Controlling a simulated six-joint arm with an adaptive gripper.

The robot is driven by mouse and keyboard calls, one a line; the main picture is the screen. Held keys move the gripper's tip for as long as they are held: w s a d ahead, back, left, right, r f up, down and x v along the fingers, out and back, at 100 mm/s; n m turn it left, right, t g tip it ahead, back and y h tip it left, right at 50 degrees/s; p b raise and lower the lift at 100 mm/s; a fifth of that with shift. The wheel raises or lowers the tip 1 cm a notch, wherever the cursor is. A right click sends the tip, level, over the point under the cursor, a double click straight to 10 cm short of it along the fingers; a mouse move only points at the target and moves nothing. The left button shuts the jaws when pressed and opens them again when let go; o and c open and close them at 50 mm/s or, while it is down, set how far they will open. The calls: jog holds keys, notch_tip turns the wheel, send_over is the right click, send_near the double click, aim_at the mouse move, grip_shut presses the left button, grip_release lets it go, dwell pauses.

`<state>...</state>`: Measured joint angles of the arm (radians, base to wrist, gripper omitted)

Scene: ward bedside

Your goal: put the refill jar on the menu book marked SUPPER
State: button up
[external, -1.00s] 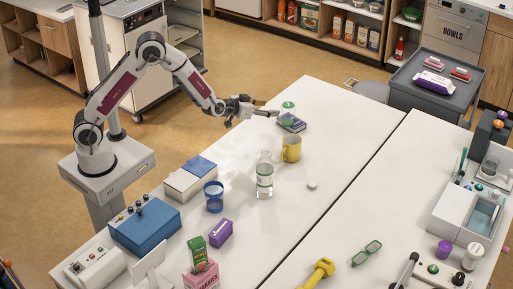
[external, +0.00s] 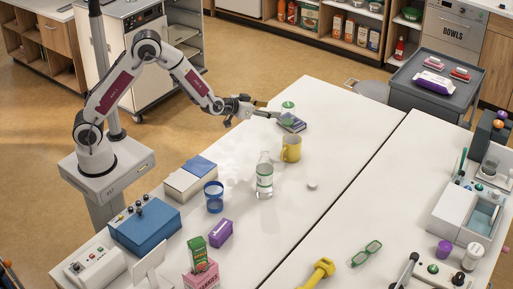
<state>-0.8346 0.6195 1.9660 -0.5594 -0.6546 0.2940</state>
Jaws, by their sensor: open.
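The refill jar (external: 288,106), pale and clear with green on it, is upright at the far end of the white table. It stands at the back part of a purple-blue book (external: 292,124); its foot overlaps the book in the picture, and I cannot tell for sure whether it rests fully on the cover. The marking on the book is too small to read. My gripper (external: 269,109) is open, just left of the jar, with its fingers pointing towards it. It seems apart from the jar, though the small gap is hard to judge.
A yellow mug (external: 291,149) stands just in front of the book. A clear bottle (external: 264,176), a blue cup (external: 213,197) and a white-and-blue box (external: 191,179) are nearer. A small white disc (external: 312,184) lies right of the bottle. The table right of the book is clear.

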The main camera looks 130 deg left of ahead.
jog(key=w+d+r+m+t+h, duration=0.1)
jog(key=w+d+r+m+h, duration=0.2)
jog(key=d, duration=0.5)
jog(key=w+d+r+t+h, duration=0.1)
jog(key=w+d+r+t, duration=0.2)
jog(key=d, duration=0.5)
jog(key=w+d+r+m+h, duration=0.25)
jog(key=d+r, duration=0.25)
jog(key=d, duration=0.4)
jog(key=s+d+r+m+h, duration=0.1)
jog(key=d+r+m+h, duration=0.15)
jog(key=d, duration=0.85)
jog(key=s+d+r+m+g+h, duration=0.1)
jog(key=s+d+m, duration=0.1)
jog(key=s+d, duration=0.45)
jog(key=s+d+r+m+h, duration=0.1)
jog(key=s+d, duration=0.3)
jog(key=d, duration=0.5)
jog(key=s+d+f+m+g, duration=0.1)
jog(key=s+d, duration=0.2)
jog(key=s, duration=0.4)
jog(key=s+d+f+m+g+h, duration=0.1)
jog(key=s+d, duration=0.2)
jog(key=s, duration=0.5)
jog(key=shift+f+m, duration=0.2)
jog(key=shift+m, duration=0.2)
jog(key=shift+o, duration=0.7)
